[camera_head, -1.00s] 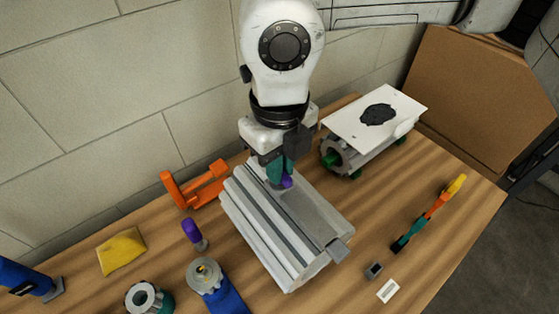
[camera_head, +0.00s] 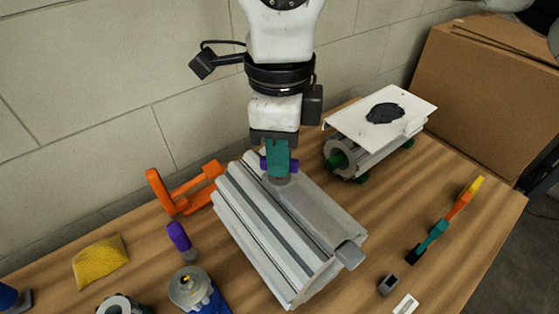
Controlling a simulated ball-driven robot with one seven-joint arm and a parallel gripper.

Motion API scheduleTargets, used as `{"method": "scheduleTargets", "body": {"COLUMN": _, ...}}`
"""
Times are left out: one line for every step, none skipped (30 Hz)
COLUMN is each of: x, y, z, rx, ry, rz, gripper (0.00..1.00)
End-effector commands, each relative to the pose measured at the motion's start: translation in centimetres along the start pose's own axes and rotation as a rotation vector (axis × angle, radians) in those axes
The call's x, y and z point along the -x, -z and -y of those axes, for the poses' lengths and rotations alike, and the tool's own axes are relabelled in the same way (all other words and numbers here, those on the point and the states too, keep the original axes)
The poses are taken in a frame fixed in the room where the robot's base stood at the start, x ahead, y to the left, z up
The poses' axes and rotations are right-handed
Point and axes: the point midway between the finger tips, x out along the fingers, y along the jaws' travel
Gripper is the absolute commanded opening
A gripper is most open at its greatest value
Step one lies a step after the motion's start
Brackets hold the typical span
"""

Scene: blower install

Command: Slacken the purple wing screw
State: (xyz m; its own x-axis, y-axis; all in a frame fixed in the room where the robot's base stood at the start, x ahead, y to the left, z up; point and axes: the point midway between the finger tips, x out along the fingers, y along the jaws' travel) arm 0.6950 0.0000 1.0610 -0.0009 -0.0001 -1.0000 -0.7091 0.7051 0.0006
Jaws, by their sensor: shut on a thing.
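The purple wing screw (camera_head: 292,166) sits at the upper end of the grey ribbed blower housing (camera_head: 275,220), above a round grey base. My gripper (camera_head: 278,166) points down with teal fingers and is shut on the wing screw. The purple wings show on both sides of the fingers; the middle is hidden behind them. A second purple-headed screw (camera_head: 178,237) stands on the table to the left of the housing, apart from my gripper.
An orange bracket (camera_head: 180,190) lies left of the housing. A grey cylinder (camera_head: 350,158) with a white plate (camera_head: 380,112) stands right. A yellow sponge (camera_head: 101,262), a blue-and-grey part (camera_head: 190,287) and a multicoloured tool (camera_head: 440,228) lie around. The right front table is mostly clear.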

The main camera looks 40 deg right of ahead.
Motion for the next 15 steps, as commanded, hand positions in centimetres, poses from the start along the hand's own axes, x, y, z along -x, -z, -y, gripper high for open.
{"method": "scheduleTargets", "body": {"x": -0.25, "y": -0.09, "z": 0.05, "rx": 0.041, "ry": 0.002, "rz": 0.004, "gripper": 0.00}}
{"method": "scheduleTargets", "body": {"x": -0.23, "y": -0.09, "z": 0.05, "rx": 0.070, "ry": 0.002, "rz": 0.004, "gripper": 0.00}}
{"method": "scheduleTargets", "body": {"x": -0.21, "y": -0.09, "z": 0.04, "rx": 0.108, "ry": 0.002, "rz": 0.004, "gripper": 0.00}}
{"method": "scheduleTargets", "body": {"x": -0.20, "y": -0.09, "z": 0.04, "rx": 0.137, "ry": 0.002, "rz": 0.004, "gripper": 0.00}}
{"method": "scheduleTargets", "body": {"x": -0.19, "y": -0.08, "z": 0.03, "rx": 0.165, "ry": 0.002, "rz": 0.004, "gripper": 0.00}}
{"method": "scheduleTargets", "body": {"x": -0.18, "y": -0.08, "z": 0.02, "rx": 0.202, "ry": 0.001, "rz": 0.003, "gripper": 0.00}}
{"method": "scheduleTargets", "body": {"x": -0.17, "y": -0.07, "z": 0.02, "rx": 0.230, "ry": 0.001, "rz": 0.003, "gripper": 0.00}}
{"method": "scheduleTargets", "body": {"x": -0.16, "y": -0.08, "z": 0.02, "rx": 0.256, "ry": 0.001, "rz": 0.004, "gripper": 0.00}}
{"method": "scheduleTargets", "body": {"x": -0.14, "y": -0.09, "z": 0.01, "rx": 0.292, "ry": 0.001, "rz": 0.004, "gripper": 0.00}}
{"method": "scheduleTargets", "body": {"x": -0.12, "y": -0.10, "z": 0.01, "rx": 0.317, "ry": 0.001, "rz": 0.004, "gripper": 0.00}}
{"method": "scheduleTargets", "body": {"x": -0.10, "y": -0.10, "z": 0.02, "rx": 0.343, "ry": 0.001, "rz": 0.005, "gripper": 0.00}}
{"method": "scheduleTargets", "body": {"x": -0.08, "y": -0.11, "z": 0.02, "rx": 0.375, "ry": 0.001, "rz": 0.005, "gripper": 0.00}}
{"method": "scheduleTargets", "body": {"x": -0.07, "y": -0.10, "z": 0.02, "rx": 0.398, "ry": 0.001, "rz": 0.004, "gripper": 0.00}}
{"method": "scheduleTargets", "body": {"x": -0.06, "y": -0.10, "z": 0.03, "rx": 0.420, "ry": 0.002, "rz": 0.004, "gripper": 0.00}}
{"method": "scheduleTargets", "body": {"x": -0.05, "y": -0.09, "z": 0.04, "rx": 0.448, "ry": 0.002, "rz": 0.004, "gripper": 0.00}}
